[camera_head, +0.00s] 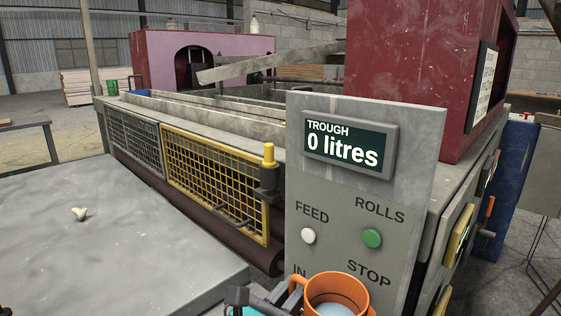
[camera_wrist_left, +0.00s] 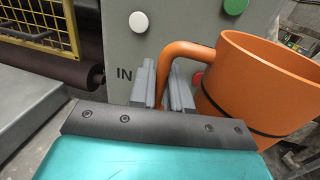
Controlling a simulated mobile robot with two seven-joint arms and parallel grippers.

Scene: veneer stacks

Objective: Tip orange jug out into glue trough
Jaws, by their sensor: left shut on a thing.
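The orange jug (camera_head: 338,283) is at the bottom edge of the head view, upright, with pale liquid inside; its lower part is cut off. My left gripper (camera_head: 283,298) is shut on the jug's handle. In the left wrist view the fingers (camera_wrist_left: 166,88) close around the handle, and the jug (camera_wrist_left: 270,85) stands to their right with a dark band around it. The jug is in front of the grey control panel. The panel's display (camera_head: 345,147) reads "TROUGH 0 litres". Long grey rails (camera_head: 215,104) run along the machine top behind; the trough's inside is hidden. My right gripper is not in view.
The upright control panel (camera_head: 365,230) has a white FEED button and a green ROLLS button. A yellow mesh guard (camera_head: 215,180) covers the machine front. A wide grey table (camera_head: 110,240) at the left holds one small pale object (camera_head: 79,214). A dark red housing (camera_head: 420,70) stands at the right.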

